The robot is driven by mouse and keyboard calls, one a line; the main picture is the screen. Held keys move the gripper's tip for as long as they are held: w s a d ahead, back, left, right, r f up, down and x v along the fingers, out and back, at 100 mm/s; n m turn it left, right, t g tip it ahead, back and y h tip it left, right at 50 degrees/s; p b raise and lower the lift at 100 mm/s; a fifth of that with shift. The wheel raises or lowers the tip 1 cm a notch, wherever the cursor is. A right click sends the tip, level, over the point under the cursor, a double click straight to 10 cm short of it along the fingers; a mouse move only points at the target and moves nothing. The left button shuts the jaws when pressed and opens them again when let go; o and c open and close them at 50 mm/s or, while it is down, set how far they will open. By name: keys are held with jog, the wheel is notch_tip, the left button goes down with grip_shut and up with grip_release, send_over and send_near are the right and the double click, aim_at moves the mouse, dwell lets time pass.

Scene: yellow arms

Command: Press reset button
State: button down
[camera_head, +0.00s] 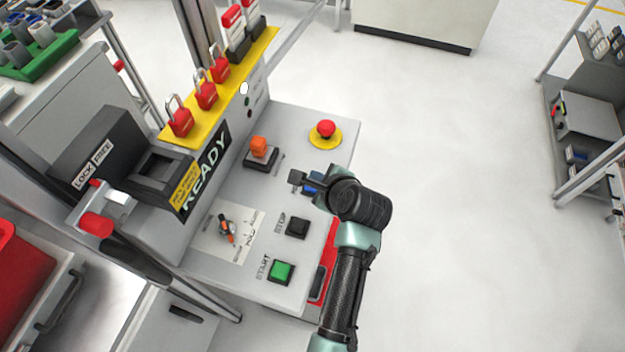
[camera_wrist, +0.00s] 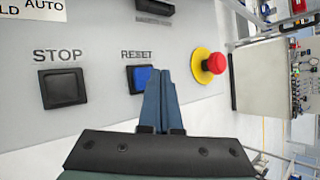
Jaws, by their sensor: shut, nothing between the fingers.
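The blue reset button (camera_wrist: 143,77) sits in a black square housing under the label RESET in the wrist view. In the head view a patch of blue (camera_head: 315,182) shows beside my gripper (camera_head: 298,178), which partly covers that spot. My gripper's fingers (camera_wrist: 161,72) are shut together and empty in the wrist view. They overlap the right part of the button and its housing. I cannot tell whether the fingertips touch the button or hover above the panel.
A black STOP button (camera_head: 297,227) and green START button (camera_head: 281,271) lie nearer on the panel. A red emergency stop (camera_head: 326,129) on a yellow disc is beyond. An orange switch (camera_head: 259,147), a rotary selector (camera_head: 226,230) and red padlocks (camera_head: 206,95) stand left.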

notch_tip(320, 180, up, 5)
jog(key=p, duration=0.5)
jog(key=shift+p, duration=0.3)
dwell(0.6)
